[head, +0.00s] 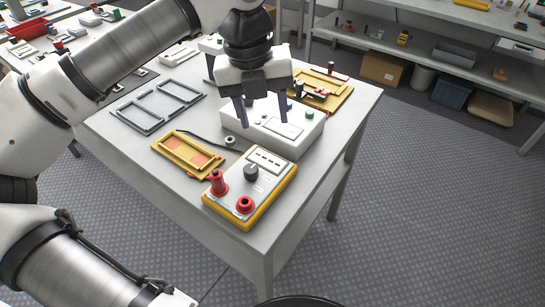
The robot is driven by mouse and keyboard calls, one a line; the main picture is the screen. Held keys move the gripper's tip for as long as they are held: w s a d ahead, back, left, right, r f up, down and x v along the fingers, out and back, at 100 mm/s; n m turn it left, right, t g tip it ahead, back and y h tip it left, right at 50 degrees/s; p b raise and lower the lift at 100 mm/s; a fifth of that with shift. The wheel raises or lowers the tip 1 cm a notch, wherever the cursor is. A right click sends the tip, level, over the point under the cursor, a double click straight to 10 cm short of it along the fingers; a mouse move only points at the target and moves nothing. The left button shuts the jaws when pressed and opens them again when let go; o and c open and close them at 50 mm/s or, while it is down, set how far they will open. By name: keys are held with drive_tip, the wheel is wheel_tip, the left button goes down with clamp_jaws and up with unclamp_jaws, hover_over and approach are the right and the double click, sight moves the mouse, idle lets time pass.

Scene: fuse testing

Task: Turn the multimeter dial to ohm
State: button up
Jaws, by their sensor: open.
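The multimeter (262,182) is a grey panel in a yellow case near the front corner of the white table. Its black round dial (251,172) sits mid-panel below a small display, with labels around it too small to read. A red probe plug (217,183) stands upright on its left, and a red ring socket (244,205) is at its front. My gripper (262,118) is open and empty, with two dark fingers pointing down. In the picture it is above and behind the multimeter, over a white box, apart from the dial.
The white box (309,132) with a green button stands behind the multimeter. A yellow frame (181,158) lies to the left, with a grey frame (135,117) beyond it. A yellow fixture (335,83) is at the back right. The floor at right is clear.

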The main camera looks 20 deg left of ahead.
sight(251, 170)
drive_tip(key=shift+n+g+y, duration=0.4)
drive_tip(key=shift+n+y, duration=0.3)
drive_tip(key=a+f, duration=0.1)
drive_tip(key=f, duration=0.4)
drive_tip(key=a+f+p, duration=0.1)
drive_tip(key=f, duration=0.4)
drive_tip(key=a+f+p, duration=0.1)
drive_tip(key=f, duration=0.4)
drive_tip(key=shift+s, duration=0.2)
drive_tip(key=shift+c, duration=0.3)
drive_tip(key=shift+r, duration=0.1)
drive_tip(key=c, duration=0.9)
